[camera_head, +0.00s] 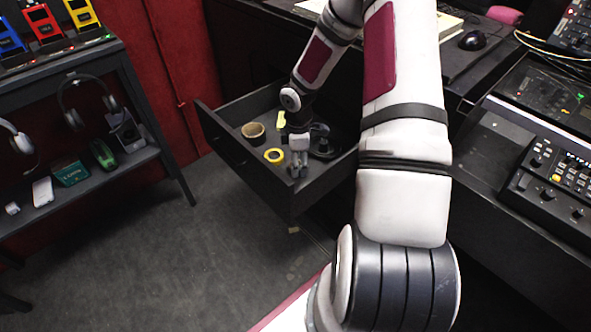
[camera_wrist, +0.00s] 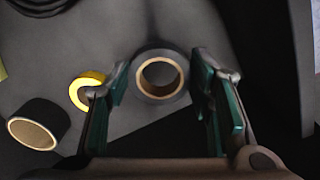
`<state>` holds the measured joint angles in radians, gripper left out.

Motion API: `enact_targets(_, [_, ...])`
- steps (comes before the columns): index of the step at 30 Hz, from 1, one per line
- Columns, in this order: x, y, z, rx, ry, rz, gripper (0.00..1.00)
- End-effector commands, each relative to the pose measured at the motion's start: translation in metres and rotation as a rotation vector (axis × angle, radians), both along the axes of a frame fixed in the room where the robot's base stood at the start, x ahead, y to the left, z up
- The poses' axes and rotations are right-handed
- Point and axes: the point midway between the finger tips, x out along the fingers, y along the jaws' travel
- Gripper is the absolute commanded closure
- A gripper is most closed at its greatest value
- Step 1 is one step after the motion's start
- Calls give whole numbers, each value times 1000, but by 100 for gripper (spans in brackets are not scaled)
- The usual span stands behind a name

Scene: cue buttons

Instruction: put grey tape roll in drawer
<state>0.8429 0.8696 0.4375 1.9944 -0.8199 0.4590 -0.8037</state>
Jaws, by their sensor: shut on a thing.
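The grey tape roll (camera_wrist: 160,95), dark with a tan inner core, sits between my two fingers in the wrist view, with a finger close on either side. My gripper (camera_wrist: 160,88) is shut on it. In the head view my gripper (camera_head: 298,170) points down inside the outline of the open drawer (camera_head: 240,166), near its front right part. The roll is hard to make out there among the fingers. I cannot tell whether the roll touches the drawer floor.
In the drawer are a yellow tape roll (camera_head: 274,156), a dark tape roll with a tan core (camera_head: 253,132), a yellow note (camera_head: 281,119) and a black coiled thing (camera_head: 325,142). A desk with consoles (camera_head: 550,170) stands right. A shelf with headphones (camera_head: 80,92) stands left.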

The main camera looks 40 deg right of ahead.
Motion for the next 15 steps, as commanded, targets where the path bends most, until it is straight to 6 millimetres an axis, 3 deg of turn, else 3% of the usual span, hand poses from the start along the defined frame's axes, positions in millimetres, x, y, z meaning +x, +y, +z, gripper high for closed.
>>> enact_targets(15, [0, 0, -54, 1, 1, -1, 74])
